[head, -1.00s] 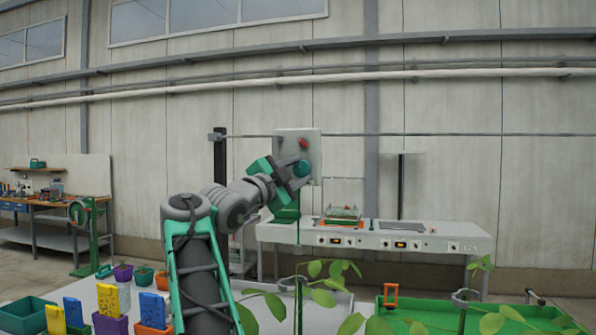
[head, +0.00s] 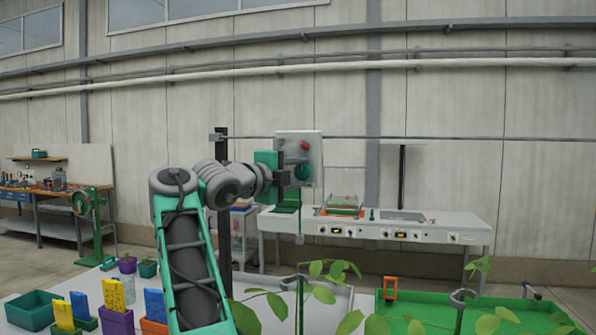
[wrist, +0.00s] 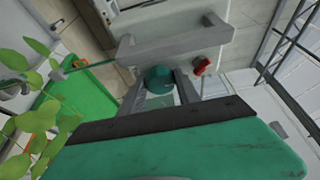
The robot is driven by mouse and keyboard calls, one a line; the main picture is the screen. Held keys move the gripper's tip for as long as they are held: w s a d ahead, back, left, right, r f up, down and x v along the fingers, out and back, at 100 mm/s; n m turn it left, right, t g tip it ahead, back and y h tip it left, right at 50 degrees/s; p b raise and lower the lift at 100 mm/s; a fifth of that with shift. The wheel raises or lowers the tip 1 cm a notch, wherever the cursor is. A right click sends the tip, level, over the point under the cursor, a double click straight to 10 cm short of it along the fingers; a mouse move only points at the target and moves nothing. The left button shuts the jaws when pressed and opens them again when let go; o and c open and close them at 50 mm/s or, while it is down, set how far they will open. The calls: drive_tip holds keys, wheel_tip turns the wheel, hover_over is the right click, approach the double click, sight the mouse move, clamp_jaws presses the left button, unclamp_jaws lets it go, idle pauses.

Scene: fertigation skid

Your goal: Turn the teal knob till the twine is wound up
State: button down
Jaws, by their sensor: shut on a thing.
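The round teal knob (head: 303,170) is on the front of a pale grey panel box (head: 313,146) at the wall, below a red knob (head: 304,145). My gripper (head: 291,172) reaches it from the left, its green body upright. In the wrist view the teal knob (wrist: 159,78) sits between the two grey fingers (wrist: 161,84), which are shut on it.
A white bench (head: 375,230) with switches and an orange-based tray (head: 343,208) stands below and right of the box. Leafy plants (head: 330,270) and a green tray (head: 425,312) are in front. Coloured pots and a teal bin (head: 33,310) are at lower left.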

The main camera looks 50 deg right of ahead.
idle(0.3)
drive_tip(key=c, duration=0.9)
unclamp_jaws()
drive_tip(key=a+b, duration=0.1)
drive_tip(key=a, duration=0.6)
drive_tip(key=shift+a+b, duration=0.3)
drive_tip(key=shift+a, duration=0.05)
